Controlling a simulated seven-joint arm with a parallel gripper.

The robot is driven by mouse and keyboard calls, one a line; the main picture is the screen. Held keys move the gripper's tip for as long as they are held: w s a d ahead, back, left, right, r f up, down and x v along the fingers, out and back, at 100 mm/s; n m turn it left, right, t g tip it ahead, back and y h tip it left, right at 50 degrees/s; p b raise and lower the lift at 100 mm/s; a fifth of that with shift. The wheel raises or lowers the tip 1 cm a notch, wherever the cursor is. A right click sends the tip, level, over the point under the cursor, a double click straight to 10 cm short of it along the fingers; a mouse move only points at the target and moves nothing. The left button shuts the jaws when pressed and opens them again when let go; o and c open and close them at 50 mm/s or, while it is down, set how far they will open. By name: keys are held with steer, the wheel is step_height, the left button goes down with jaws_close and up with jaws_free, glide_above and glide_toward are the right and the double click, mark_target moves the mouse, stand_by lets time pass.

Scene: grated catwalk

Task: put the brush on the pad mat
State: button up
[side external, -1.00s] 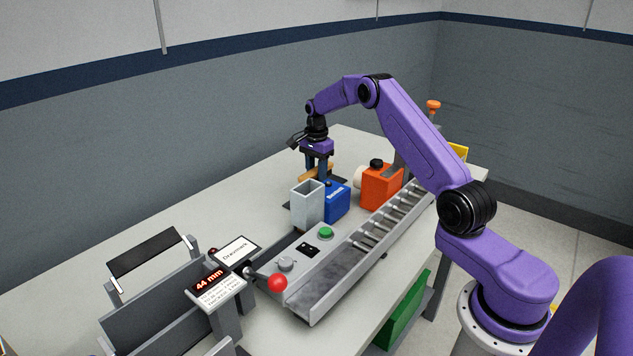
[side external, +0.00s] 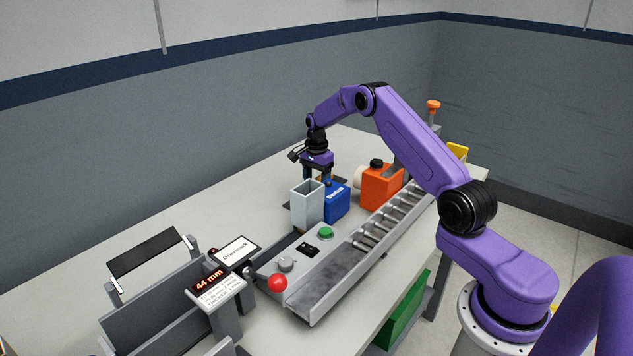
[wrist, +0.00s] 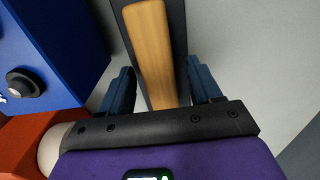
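The brush shows its tan wooden back (wrist: 152,50) in the wrist view, lying lengthwise on a dark strip that looks like the pad mat (wrist: 178,30). My gripper (wrist: 163,90) has one finger on each side of the brush, with visible gaps, so it looks open around it. In the side view my gripper (side external: 317,180) is low over the dark mat, behind the grey bin and blue box. These hide the fingertips and most of the brush there. The bristles are hidden.
The grey open bin (side external: 307,204) and blue box (side external: 337,201) stand close in front of my gripper. An orange block (side external: 381,187) is to the right, beside the roller conveyor (side external: 385,222). The table behind and left of my gripper is clear.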

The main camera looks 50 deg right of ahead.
step_height(320, 180, up, 12)
steer(key=s+a+r+n, duration=0.2)
steer(key=a+r+n, duration=0.15)
steer(key=a, duration=0.55)
steer(key=s+a+r+n, duration=0.2)
steer(key=a+n, duration=0.3)
steer(key=a, duration=0.4)
steer(key=s+a+r+n, duration=0.2)
steer(key=s+a+n, duration=0.5)
steer(key=s+a, duration=0.4)
steer(key=s+d+f+n, duration=0.1)
steer(key=s+f+n, duration=0.2)
steer(key=s+n, duration=1.2)
steer(key=s, duration=1.3)
steer(key=shift+s, duration=0.35)
steer(key=shift+c, duration=0.4)
